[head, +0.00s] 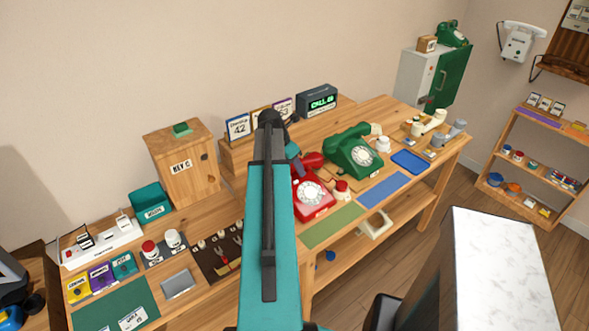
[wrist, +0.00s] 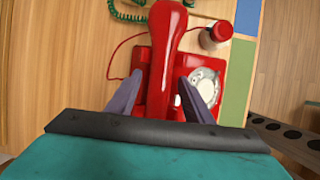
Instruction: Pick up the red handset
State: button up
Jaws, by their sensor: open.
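The red phone (head: 313,201) stands on the wooden bench, its white dial facing the front, partly hidden by my arm in the head view. Its red handset (head: 311,161) shows just beside my arm. In the wrist view the handset (wrist: 164,50) runs lengthwise up the picture, above the red phone body (wrist: 213,70). My gripper (wrist: 160,86) is open, with one finger on each side of the handset. Whether the fingers touch it I cannot tell. In the head view my arm mostly hides the gripper.
A green phone (head: 353,151) stands right of the red one. A red-capped jar (wrist: 214,36) is close beside the red phone. A green mat (head: 332,226) and a blue mat (head: 384,190) lie bare in front. A wooden KEY C box (head: 181,163) stands to the left.

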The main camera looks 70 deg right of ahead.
dwell(0.5)
grip_shut()
jog(key=shift+r, duration=0.15)
jog(key=shift+r+b, duration=1.25)
jog(key=shift+r, duration=3.6)
